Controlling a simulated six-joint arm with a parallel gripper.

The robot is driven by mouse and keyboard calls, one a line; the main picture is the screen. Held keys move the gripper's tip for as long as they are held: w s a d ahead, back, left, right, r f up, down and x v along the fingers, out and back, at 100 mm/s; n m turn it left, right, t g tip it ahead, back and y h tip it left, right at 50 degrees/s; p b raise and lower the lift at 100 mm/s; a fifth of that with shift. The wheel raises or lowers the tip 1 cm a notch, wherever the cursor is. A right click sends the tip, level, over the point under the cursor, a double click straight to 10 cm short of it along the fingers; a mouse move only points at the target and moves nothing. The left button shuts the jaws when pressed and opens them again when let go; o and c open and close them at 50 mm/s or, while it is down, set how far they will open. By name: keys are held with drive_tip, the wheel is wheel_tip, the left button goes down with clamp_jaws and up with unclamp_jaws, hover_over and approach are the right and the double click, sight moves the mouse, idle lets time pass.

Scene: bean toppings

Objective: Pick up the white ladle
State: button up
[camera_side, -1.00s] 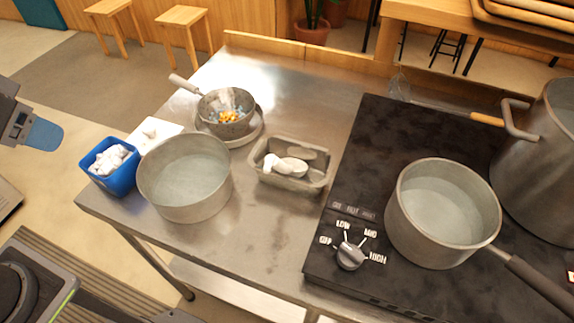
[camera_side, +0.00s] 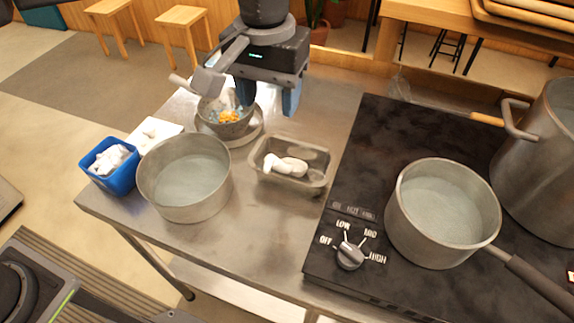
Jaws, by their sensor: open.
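A white, rounded object (camera_side: 293,166), which looks like the white ladle, lies in a grey rectangular tray (camera_side: 318,182) at the middle of the steel table. Its exact shape is hard to make out. My gripper (camera_side: 266,97) points down over the back of the table, behind and a little left of the tray. Its two blue fingers are apart, with nothing visible between them. The left finger stands in front of part of a small grey pan (camera_side: 236,130) holding orange and bluish pieces.
A wide round pot (camera_side: 190,205) stands left of the tray, beside a blue container (camera_side: 122,181) of white pieces. At the right, a black stove (camera_side: 362,150) holds a saucepan (camera_side: 440,250) and a tall pot (camera_side: 540,175). Table in front of the tray is clear.

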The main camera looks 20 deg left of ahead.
sight(277, 161)
drive_tip(key=f, duration=1.4)
drive_tip(key=shift+d+f, duration=0.15)
drive_tip(key=shift+d, duration=0.2)
drive_tip(key=shift+c, duration=0.2)
drive_tip(key=shift+w, duration=0.1)
clamp_jaws()
